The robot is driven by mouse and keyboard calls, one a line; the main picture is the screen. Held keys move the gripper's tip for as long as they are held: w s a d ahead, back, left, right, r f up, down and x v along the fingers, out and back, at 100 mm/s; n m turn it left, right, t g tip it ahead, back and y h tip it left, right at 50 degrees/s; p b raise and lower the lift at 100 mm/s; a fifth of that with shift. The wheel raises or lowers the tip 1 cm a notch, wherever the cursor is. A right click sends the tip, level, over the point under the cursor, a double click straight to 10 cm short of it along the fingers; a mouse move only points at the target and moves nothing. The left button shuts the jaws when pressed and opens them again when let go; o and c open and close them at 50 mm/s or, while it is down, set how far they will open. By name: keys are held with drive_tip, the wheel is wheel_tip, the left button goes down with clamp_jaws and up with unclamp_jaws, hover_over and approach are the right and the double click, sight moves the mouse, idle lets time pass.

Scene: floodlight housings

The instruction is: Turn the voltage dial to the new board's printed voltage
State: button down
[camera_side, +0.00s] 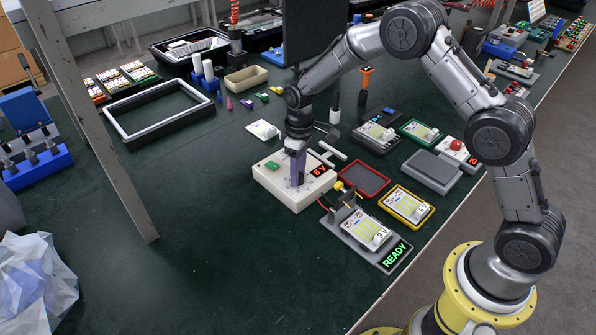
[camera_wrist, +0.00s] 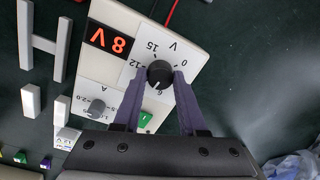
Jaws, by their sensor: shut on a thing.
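The power supply (camera_side: 272,185) is a cream box with a red display (camera_wrist: 109,39) reading 8 V. Its black voltage dial (camera_wrist: 160,74) has a printed scale including 0, 6, 12 and 15. My gripper (camera_wrist: 159,82) has its two purple fingers on either side of this dial and is shut on it. In the side view the fingers hide the dial. A board (camera_side: 367,229) sits in the grey fixture (camera_side: 353,242) with a green READY sign; its small print seems to read 9 V.
A second, smaller dial (camera_wrist: 96,108), marked A, and a green button (camera_wrist: 145,118) are on the same panel. A red tray (camera_side: 363,180) and a yellow-framed board (camera_side: 407,205) lie right of the supply.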

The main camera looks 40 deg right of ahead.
sight(300, 174)
drive_tip(key=shift+r+m, duration=0.1)
drive_tip(key=shift+m, duration=1.5)
drive_tip(key=shift+c, duration=2.3)
unclamp_jaws()
wheel_tip(300, 174, up, 14)
drive_tip(key=shift+d, duration=0.4)
